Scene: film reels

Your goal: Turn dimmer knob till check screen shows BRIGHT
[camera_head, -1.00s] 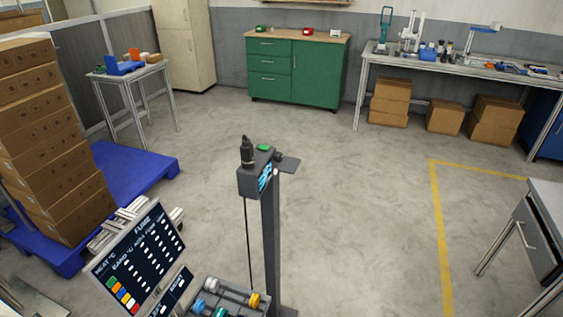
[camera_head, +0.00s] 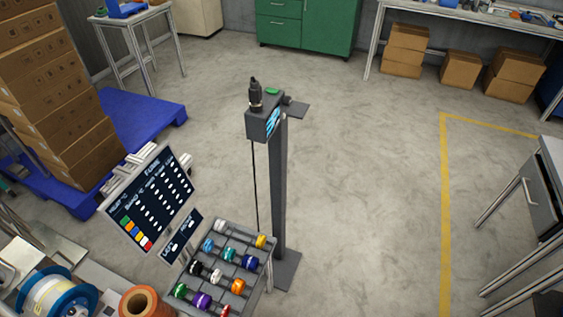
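A dark post (camera_head: 279,190) stands on the floor near the middle of the view. A grey box (camera_head: 264,122) on its top carries a small blue-lit screen (camera_head: 273,122), seen at a steep angle; its text is not readable. A black cylindrical part (camera_head: 255,94) with a cable stands on the box, and a green button-like part (camera_head: 272,91) sits beside it. I cannot tell which part is the dimmer knob. Neither of my grippers shows in this view.
A rack of coloured reels (camera_head: 228,262) stands below the post. A dark chart board (camera_head: 152,202) is to its left. A blue-flanged spool (camera_head: 58,296) and an orange spool (camera_head: 139,302) are at bottom left. Stacked cartons (camera_head: 52,110) stand on a blue pallet (camera_head: 140,120). Floor right of the post is clear.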

